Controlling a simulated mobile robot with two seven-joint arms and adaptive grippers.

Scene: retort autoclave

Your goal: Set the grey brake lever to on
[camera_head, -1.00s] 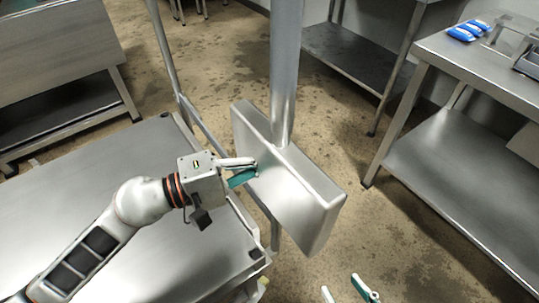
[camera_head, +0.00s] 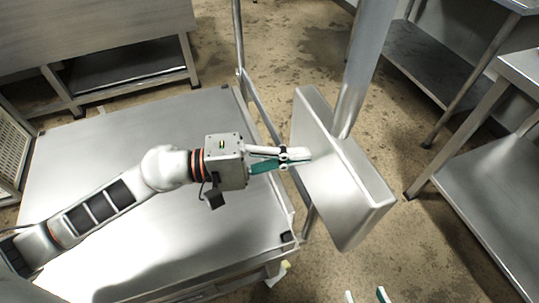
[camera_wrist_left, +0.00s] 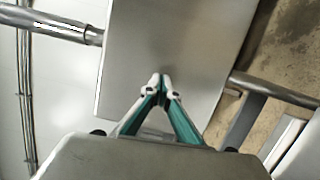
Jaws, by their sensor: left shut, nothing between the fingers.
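I cannot make out a grey brake lever in either view. A steel trolley (camera_head: 120,190) with a flat top stands on the left, with an upright rail frame (camera_head: 262,110) at its far right end. A steel box (camera_head: 345,185) on a round post (camera_head: 366,60) stands just right of it. My left gripper (camera_head: 311,157) reaches over the trolley's right end, shut and empty, its tips in front of the box face. In the left wrist view its tips (camera_wrist_left: 160,78) meet before a grey panel; contact is unclear. My right gripper (camera_head: 366,296) shows only two parted fingertips at the bottom edge.
A steel bench with a lower shelf (camera_head: 490,195) stands at right, another table behind it. A steel unit (camera_head: 90,35) stands at the back left. A small pale part (camera_head: 277,273) sits at the trolley's near corner. Stained floor (camera_head: 430,250) is free between box and bench.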

